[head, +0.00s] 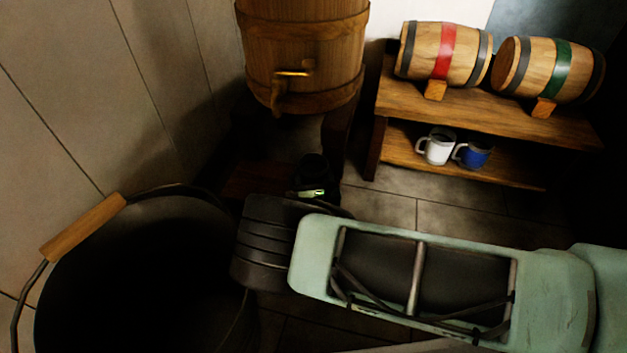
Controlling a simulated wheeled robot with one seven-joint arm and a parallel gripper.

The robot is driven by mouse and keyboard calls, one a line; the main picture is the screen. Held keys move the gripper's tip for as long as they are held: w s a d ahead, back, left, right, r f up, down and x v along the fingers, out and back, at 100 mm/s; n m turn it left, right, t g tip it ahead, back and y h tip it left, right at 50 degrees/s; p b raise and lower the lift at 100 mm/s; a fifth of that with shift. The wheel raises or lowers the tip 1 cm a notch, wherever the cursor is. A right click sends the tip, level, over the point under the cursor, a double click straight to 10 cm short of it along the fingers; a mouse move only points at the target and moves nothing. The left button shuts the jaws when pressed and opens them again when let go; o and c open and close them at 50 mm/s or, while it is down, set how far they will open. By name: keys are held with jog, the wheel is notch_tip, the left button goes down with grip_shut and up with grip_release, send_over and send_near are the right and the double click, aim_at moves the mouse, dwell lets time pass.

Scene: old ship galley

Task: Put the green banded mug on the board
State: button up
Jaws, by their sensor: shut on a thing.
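My gripper (313,182) is a small dark shape past the black wrist of my arm, in the middle of the head view, with a small bright green patch on it. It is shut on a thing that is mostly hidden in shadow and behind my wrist. I take this to be the green banded mug, but I cannot make out its outline or tilt. A dark reddish wooden surface (254,181) lies left of my gripper, below the big cask; I cannot tell whether it is the board. Whether the mug touches anything is hidden.
A big wooden cask (305,45) with a tap (278,98) stands above and behind my gripper. A large dark bucket (140,270) is at the lower left. A shelf (480,115) at right carries two small barrels, with a white mug (437,147) and a blue mug (474,155) below.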

dwell(0.3)
jog(key=o, duration=1.1)
jog(key=shift+f, duration=0.1)
jog(key=shift+c, duration=0.2)
